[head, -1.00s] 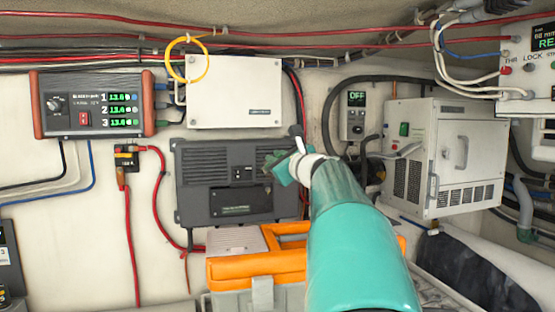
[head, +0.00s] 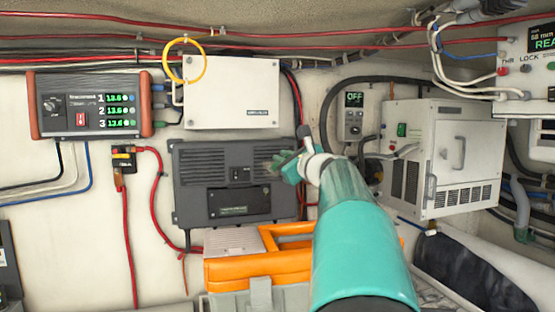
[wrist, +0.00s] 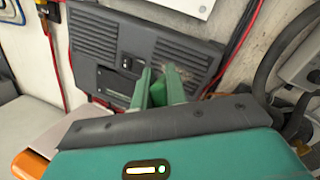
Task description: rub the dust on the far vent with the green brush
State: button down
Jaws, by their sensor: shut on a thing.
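The dark grey unit (head: 195,205) on the back wall has slatted vents on the left and right of its upper face. A tan smear of dust (head: 266,166) shows on its right-hand vent. My gripper (head: 289,163) is at the right end of this unit, just right of the dust. In the wrist view its two pale green fingers stand up in front of the unit, shut on the green brush (wrist: 158,94), which is mostly hidden between them. I cannot tell whether the bristles touch the vent.
An orange-handled toolbox (head: 257,268) stands below the unit. A white box (head: 232,92) is mounted above it. A white cabinet (head: 432,155) is to the right, and a three-readout panel (head: 92,104) is to the left. Red cables hang beside the unit.

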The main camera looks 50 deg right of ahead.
jog(key=shift+s+d, duration=1.4)
jog(key=shift+d, duration=1.35)
jog(key=w+a, duration=0.4)
jog(key=a, duration=0.4)
jog(key=shift+w, duration=0.2)
jog(key=shift+s, duration=0.1)
jog(key=shift+a+v, duration=0.2)
jog(key=shift+v, duration=0.75)
jog(key=shift+a+v, duration=0.25)
jog(key=shift+v, duration=0.7)
jog(key=shift+a+v, duration=0.2)
jog(key=shift+v, duration=0.75)
jog(key=shift+r, duration=0.15)
jog(key=shift+s+a, duration=0.4)
jog(key=shift+s, duration=0.2)
jog(key=shift+s+a, duration=0.35)
jog(key=shift+s, duration=0.2)
